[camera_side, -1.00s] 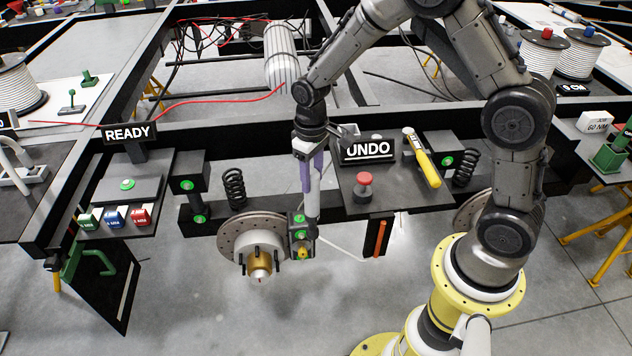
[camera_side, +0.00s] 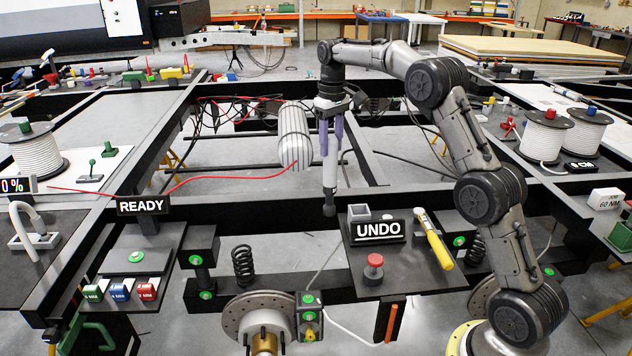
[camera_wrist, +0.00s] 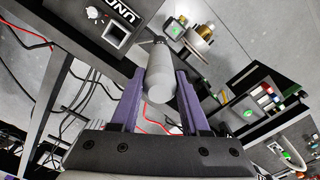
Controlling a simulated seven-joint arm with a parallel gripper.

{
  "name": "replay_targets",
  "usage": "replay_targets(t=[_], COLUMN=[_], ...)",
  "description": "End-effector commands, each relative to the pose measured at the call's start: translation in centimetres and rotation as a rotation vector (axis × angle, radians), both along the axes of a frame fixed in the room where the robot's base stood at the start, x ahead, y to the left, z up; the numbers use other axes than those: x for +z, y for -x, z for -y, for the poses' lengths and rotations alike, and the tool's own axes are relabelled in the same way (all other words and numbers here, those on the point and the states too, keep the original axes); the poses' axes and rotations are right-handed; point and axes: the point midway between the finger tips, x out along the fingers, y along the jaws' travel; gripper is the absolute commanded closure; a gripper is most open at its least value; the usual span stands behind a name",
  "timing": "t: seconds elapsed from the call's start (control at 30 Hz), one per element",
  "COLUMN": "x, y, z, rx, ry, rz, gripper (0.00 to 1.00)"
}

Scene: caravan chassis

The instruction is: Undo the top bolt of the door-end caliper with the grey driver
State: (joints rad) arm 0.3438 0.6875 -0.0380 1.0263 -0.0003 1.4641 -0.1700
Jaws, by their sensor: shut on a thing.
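My gripper (camera_side: 331,135), with purple fingers, is shut on the grey driver (camera_side: 330,175). The driver hangs upright with its dark tip (camera_side: 328,210) pointing down, clear of the caliper. The caliper (camera_side: 309,315) is a dark block at the right edge of the left brake disc (camera_side: 232,318), with green-marked spots; the uppermost (camera_side: 308,299) shows at its top. The driver is above and behind it. In the wrist view the driver (camera_wrist: 158,75) sits between both fingers, and the disc with its brass hub (camera_wrist: 200,30) lies beyond it. Whether the driver tip carries a bolt cannot be seen.
A black console with an UNDO sign (camera_side: 378,231), a red button (camera_side: 374,261), a grey square holder (camera_side: 358,212) and a yellow-handled tool (camera_side: 438,248) stands to the right. A READY sign (camera_side: 142,205) is left. A coil spring (camera_side: 243,266) stands near the disc.

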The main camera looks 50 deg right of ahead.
Motion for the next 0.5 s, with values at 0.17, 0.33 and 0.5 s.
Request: replay_targets(t=[0.17,0.33,0.5], x=[2.2,2.8,2.5], y=[0.2,0.5,1.2], z=[5.4,8.8,11.5], rx=[-0.084,-0.139,-0.187], ry=[0.002,0.002,0.001], rz=[0.006,0.005,0.003], gripper=[1.00,1.00,1.00])
